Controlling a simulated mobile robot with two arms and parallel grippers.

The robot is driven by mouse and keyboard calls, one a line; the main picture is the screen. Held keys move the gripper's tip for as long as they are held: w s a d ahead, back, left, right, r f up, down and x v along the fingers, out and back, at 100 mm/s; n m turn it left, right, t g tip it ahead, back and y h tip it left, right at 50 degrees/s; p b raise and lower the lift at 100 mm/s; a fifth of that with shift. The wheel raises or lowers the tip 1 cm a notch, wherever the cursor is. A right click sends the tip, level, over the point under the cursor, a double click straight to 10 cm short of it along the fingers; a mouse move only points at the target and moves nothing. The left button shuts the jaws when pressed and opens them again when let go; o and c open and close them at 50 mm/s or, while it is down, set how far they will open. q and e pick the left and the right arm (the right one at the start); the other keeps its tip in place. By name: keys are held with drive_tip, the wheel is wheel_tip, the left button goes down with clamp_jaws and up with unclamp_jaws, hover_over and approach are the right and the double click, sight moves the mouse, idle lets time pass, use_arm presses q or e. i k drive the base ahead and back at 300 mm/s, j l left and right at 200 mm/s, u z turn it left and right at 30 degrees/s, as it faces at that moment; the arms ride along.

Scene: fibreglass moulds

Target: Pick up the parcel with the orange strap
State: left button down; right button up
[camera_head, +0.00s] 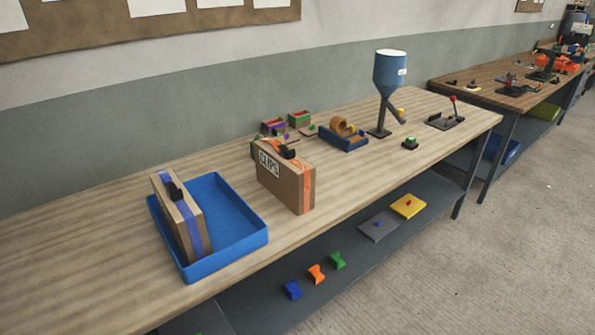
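The parcel with the orange strap (292,187) is a brown cardboard box standing upright on the wooden table (350,195), right of a blue tray. It has a white label reading "CLIPS", an orange band down its near side and a black handle (287,151) on top. A second brown parcel with a blue strap (180,215) and a black handle stands at the left end of the blue tray (232,262). Neither of my grippers shows in the head view.
Behind the orange-strapped parcel are small bins (299,119), a blue holder with a tan roll (345,138) and a blue hopper (389,75). A lower shelf (370,260) holds coloured blocks and two plates. Table space right of the parcel is clear. Another bench (480,75) stands far right.

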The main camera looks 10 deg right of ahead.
sight(292, 181)
drive_tip(key=l+u, duration=0.1)
drive_tip(key=u, duration=0.25)
drive_tip(key=l+u, duration=0.1)
drive_tip(key=u, duration=0.25)
drive_tip(key=i+l+u, duration=0.1)
drive_tip(key=l+u, duration=0.35)
drive_tip(key=l, duration=0.6)
drive_tip(key=k+l+u, duration=0.1)
drive_tip(key=l+u, duration=0.35)
drive_tip(key=l, duration=0.55)
